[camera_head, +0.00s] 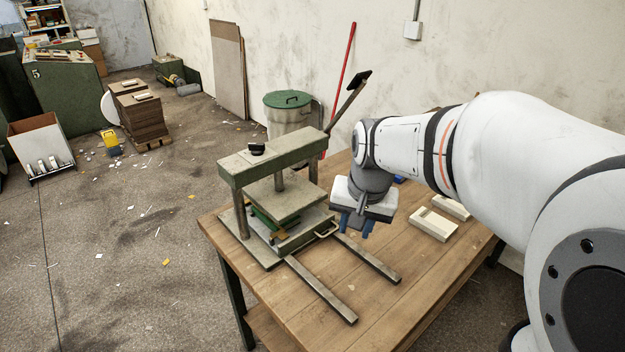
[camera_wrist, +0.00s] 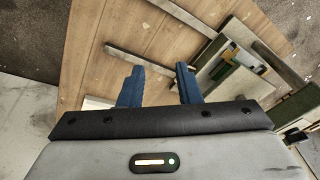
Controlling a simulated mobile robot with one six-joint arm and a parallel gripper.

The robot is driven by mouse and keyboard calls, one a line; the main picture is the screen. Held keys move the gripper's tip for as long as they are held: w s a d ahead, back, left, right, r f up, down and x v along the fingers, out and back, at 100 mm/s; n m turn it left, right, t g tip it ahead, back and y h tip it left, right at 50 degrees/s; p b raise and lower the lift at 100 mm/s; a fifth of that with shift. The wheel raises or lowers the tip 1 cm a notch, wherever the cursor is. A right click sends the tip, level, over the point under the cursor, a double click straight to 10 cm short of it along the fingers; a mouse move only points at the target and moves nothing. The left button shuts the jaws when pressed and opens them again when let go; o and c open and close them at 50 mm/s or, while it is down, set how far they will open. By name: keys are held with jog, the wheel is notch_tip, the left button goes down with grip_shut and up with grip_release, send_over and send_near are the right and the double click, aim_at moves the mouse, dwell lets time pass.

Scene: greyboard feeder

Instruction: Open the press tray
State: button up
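The press (camera_head: 275,150) is a grey-green metal frame standing on the wooden table. Its tray (camera_head: 305,237) sits low under the pressing plate, between the posts, with a small bar handle (camera_head: 327,230) on its front edge. Two flat metal rails (camera_head: 322,290) run out from the press across the table. My gripper (camera_head: 358,227) points down just right of the handle and apart from it. In the wrist view, its blue fingers (camera_wrist: 160,72) are spread with nothing between them. The tray (camera_wrist: 222,70) shows there to the right of the fingers, with green and yellow parts in it.
The press's long lever (camera_head: 348,100) rises to the upper right, near my arm. Pale blocks (camera_head: 433,224) lie on the table (camera_head: 400,310) right of my gripper. A lidded bin (camera_head: 290,115) stands behind. The table's front right is clear.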

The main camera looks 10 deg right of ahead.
jog(key=w+f+m+b, duration=0.1)
jog(key=w+f+m, duration=0.4)
jog(key=w, duration=0.7)
jog(key=m+g, duration=0.1)
jog(key=m, duration=0.1)
send_near(332, 231)
jog(key=shift+y, duration=0.4)
jog(key=f, duration=0.5)
jog(key=w+f, duration=0.1)
jog(key=f, duration=0.1)
jog(key=shift+w+f, duration=0.1)
jog(key=shift+f, duration=0.2)
jog(key=shift+c, duration=0.2)
grip_shut()
